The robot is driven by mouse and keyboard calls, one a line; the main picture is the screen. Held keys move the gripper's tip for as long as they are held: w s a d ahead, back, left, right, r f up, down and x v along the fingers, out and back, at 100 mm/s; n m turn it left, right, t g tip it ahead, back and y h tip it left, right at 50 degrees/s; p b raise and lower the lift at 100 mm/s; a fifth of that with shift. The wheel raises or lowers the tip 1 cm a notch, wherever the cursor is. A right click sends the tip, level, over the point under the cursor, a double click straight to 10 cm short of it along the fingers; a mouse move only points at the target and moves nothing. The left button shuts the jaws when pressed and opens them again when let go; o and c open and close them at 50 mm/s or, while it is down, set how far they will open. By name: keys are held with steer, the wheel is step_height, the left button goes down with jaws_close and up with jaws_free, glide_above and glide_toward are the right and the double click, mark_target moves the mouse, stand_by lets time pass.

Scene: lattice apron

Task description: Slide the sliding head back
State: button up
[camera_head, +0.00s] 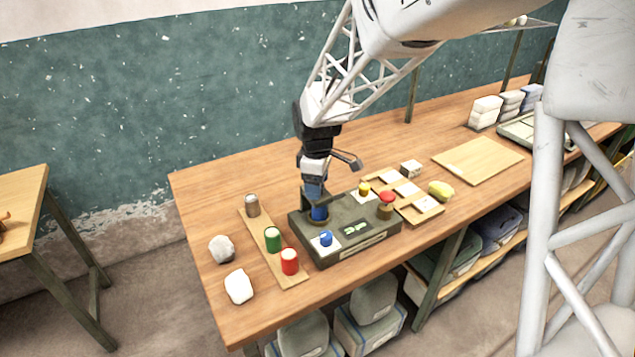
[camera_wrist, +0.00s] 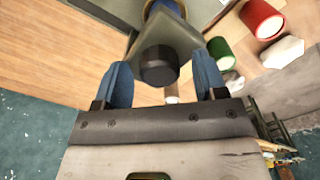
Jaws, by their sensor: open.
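A dark green box-shaped device (camera_head: 355,243) sits on the wooden bench, with blue, yellow and red knobs on top and a small lit display. My gripper (camera_head: 316,188) points down over its back left part, by a blue cylindrical piece. In the wrist view my gripper (camera_wrist: 160,62) has its two blue fingers apart, one each side of a dark round knob (camera_wrist: 158,66). The knob stands out from a grey-green tapered body (camera_wrist: 172,36), which looks like the sliding head. Gaps show between knob and fingers. In the head view my wrist and fingers largely hide this part.
Left of the device, a wooden strip (camera_head: 262,230) carries grey, green and red cylinders. Two pale stones (camera_head: 222,249) lie farther left. Small wooden trays (camera_head: 421,211) and a yellow lump (camera_head: 441,190) are on the right. A flat board (camera_head: 478,160) lies beyond them.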

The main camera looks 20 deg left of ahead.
jaws_close()
steer(key=w+d, duration=0.6)
steer(key=shift+w+d, duration=0.15)
steer(key=shift+w, duration=0.05)
stand_by(0.6)
steer(key=shift+c, duration=0.9)
jaws_free()
steer(key=shift+d, duration=0.1)
steer(key=shift+o, duration=0.9)
step_height(320, 180, up, 8)
